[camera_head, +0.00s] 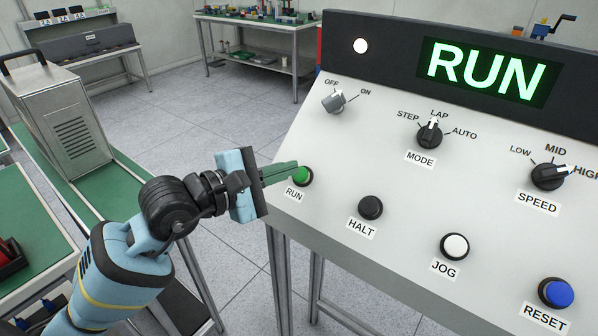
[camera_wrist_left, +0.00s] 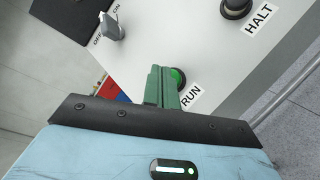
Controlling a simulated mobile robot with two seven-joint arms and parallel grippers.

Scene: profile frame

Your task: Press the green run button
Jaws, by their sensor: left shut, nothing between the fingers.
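The green run button (camera_head: 302,176) is at the left edge of the sloped white panel (camera_head: 400,190), above a RUN label. My left gripper (camera_head: 298,166) is shut and empty, its green fingertips at the button. In the left wrist view the fingers (camera_wrist_left: 165,80) partly cover the green button (camera_wrist_left: 178,78). I cannot tell whether the tips touch it or how far it is pressed in. My right gripper is not in view.
A black HALT button (camera_head: 370,208), white JOG button (camera_head: 454,247) and blue RESET button (camera_head: 556,293) run down to the right. Above them are an off/on switch (camera_head: 334,102), a mode knob (camera_head: 430,134) and a speed knob (camera_head: 549,176). A metal case (camera_head: 70,125) stands at left.

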